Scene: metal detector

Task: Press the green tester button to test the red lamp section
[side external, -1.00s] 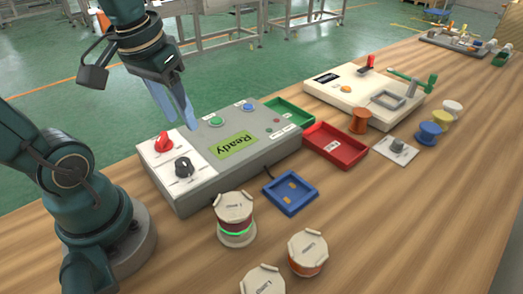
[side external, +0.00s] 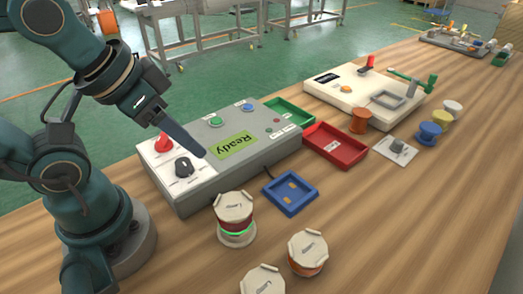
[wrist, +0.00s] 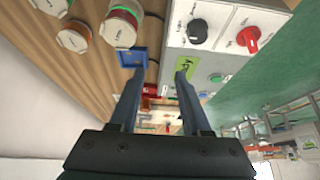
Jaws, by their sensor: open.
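The grey tester box (side external: 196,187) stands on the bench with its green button (side external: 216,122) uncovered near the far edge of its top. Its green display (side external: 233,145) reads "Ready". My gripper (side external: 203,153) is open and empty over the box, tilted, its fingertips near the black knob and the display. In the wrist view, my gripper's two fingers (wrist: 158,74) are apart with nothing between them. A lamp section with a red band (side external: 234,218) under a pale cap stands in front of the box, above a glowing green ring.
A red knob (side external: 164,143), a black knob (side external: 183,167) and a blue button (side external: 248,106) rise from the box. A blue tray (side external: 273,200) lies in front of it. Green (side external: 309,120) and red (side external: 357,163) trays sit to its right. An orange-banded section (side external: 308,251) stands at the front.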

